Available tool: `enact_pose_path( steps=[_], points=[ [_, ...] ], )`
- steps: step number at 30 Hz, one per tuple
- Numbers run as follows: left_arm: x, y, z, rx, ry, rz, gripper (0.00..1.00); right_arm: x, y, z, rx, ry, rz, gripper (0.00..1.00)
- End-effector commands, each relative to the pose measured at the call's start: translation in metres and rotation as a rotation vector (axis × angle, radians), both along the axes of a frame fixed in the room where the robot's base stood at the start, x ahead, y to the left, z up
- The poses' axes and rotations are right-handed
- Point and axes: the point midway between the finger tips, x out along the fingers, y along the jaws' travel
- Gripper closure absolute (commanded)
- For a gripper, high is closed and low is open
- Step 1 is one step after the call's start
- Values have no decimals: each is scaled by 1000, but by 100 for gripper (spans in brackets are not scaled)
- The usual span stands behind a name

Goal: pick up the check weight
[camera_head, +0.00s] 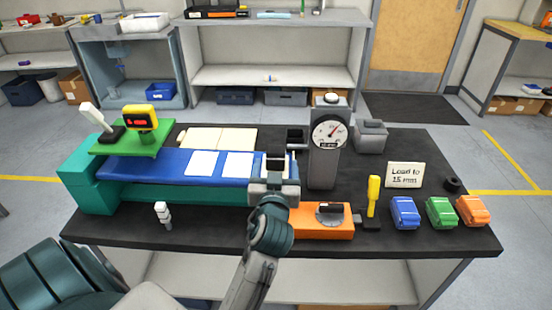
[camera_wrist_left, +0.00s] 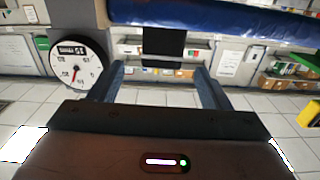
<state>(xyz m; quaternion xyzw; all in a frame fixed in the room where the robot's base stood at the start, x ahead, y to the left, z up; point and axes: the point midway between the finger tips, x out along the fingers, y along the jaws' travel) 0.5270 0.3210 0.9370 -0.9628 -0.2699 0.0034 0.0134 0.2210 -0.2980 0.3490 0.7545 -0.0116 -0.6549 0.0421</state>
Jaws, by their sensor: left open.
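My left gripper (camera_head: 276,170) is open and empty in the head view, raised at the right end of the blue-topped bed, fingers pointing away. In the left wrist view its two fingers (camera_wrist_left: 160,85) stand apart. A dark block (camera_head: 297,138) stands beyond it, left of the dial gauge. A dark block also shows between the fingers in the left wrist view (camera_wrist_left: 163,42), apart from them. It may be the check weight, but no label shows. A grey block (camera_head: 370,137) right of the gauge is another candidate. My right gripper is not in view.
The dial gauge (camera_head: 328,160) stands close right of the gripper. A yellow-handled tool (camera_head: 373,195), a sign (camera_head: 404,175) and blue, green and orange blocks sit at right. The table's (camera_head: 200,228) front left is mostly bare.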

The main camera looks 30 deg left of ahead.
Motion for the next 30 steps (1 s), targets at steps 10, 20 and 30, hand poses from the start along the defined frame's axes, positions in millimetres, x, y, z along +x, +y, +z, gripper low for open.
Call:
enact_pose_path(
  steps=[10,20,30],
  points=[
    [29,18,2,1,0,1,29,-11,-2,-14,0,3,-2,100],
    [55,36,8,2,0,1,29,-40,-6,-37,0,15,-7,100],
    [72,46,5,-1,0,1,29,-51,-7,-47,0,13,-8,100]
  ],
)
